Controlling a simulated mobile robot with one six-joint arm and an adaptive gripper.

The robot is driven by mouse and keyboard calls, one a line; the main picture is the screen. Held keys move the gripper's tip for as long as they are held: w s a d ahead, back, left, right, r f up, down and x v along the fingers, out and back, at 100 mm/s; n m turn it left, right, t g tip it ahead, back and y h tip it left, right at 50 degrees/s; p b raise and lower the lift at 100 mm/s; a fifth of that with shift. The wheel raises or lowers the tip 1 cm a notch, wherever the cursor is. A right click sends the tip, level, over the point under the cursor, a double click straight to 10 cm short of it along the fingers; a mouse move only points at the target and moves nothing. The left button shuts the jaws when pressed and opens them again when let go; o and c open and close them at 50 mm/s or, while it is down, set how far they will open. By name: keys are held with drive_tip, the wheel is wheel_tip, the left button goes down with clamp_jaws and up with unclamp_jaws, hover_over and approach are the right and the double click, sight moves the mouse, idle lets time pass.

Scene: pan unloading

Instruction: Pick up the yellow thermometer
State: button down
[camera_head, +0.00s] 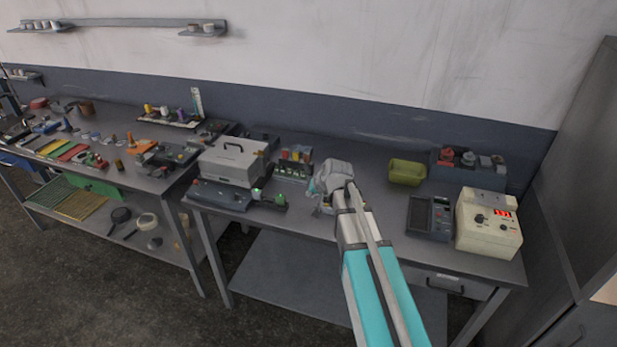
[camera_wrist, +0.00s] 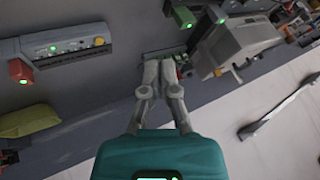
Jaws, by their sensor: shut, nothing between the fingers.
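My gripper (camera_wrist: 163,66) is shut and empty in the wrist view, its two grey fingers together over the grey bench. In the head view my gripper (camera_head: 322,186) is over the middle of the right bench, largely hidden by my wrist. I cannot pick out a yellow thermometer with certainty.
A white case (camera_head: 233,161) stands left of the rack, also in the wrist view (camera_wrist: 235,50). An olive-yellow bin (camera_head: 407,172), a dark meter (camera_head: 430,217) and a cream device with red digits (camera_head: 487,222) stand to the right. Bare bench lies between my arm and the bin.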

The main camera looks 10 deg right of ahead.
drive_tip(key=s+f+n+g+h, duration=0.1)
drive_tip(key=s+f+g, duration=0.1)
drive_tip(key=s, duration=0.9)
drive_tip(key=s+d+f+n+g+h+b, duration=0.1)
drive_tip(key=s+f+n+g+h, duration=0.1)
drive_tip(key=s, duration=1)
drive_tip(key=shift+d+f+g, duration=0.25)
drive_tip(key=shift+f+g, duration=0.3)
drive_tip(key=shift+g, duration=0.65)
drive_tip(key=shift+w, duration=0.1)
